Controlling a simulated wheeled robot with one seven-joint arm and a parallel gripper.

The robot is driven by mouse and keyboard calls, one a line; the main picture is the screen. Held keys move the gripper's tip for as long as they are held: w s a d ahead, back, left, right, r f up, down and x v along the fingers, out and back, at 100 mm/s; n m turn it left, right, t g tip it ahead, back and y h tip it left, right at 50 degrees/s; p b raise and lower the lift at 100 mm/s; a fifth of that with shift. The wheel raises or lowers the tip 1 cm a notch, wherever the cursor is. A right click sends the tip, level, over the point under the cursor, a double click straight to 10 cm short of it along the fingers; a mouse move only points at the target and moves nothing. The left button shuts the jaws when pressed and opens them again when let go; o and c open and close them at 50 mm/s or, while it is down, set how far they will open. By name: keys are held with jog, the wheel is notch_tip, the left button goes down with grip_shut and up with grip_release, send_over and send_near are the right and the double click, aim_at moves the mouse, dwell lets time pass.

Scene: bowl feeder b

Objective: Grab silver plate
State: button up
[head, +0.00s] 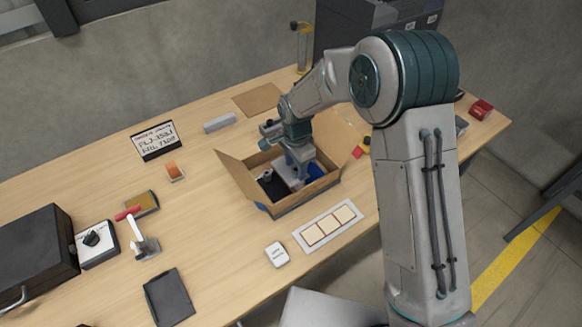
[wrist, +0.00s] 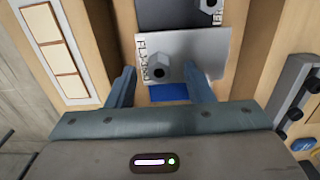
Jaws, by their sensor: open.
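The silver plate (wrist: 207,47) lies inside an open cardboard box (head: 262,207). In the wrist view it is a light grey rectangle with a hexagonal knob (wrist: 161,68) and dark lettering. In the head view a part of it (head: 283,168) shows inside the box, partly hidden by my arm. My gripper (wrist: 159,68) is open and points down into the box (head: 297,178). In the wrist view its left finger is beside the plate's left edge, and its right finger overlaps the plate. I cannot tell whether either finger touches it.
A black plate (wrist: 180,14) with its own knob lies beside the silver plate, and something blue (wrist: 168,92) lies on its other side. The box walls and raised flaps (head: 236,173) surround my gripper closely. A white tray with cream squares (head: 328,227) lies in front of the box.

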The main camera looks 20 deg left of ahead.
jog(key=shift+f, duration=0.45)
grip_shut()
jog(key=shift+r, duration=0.2)
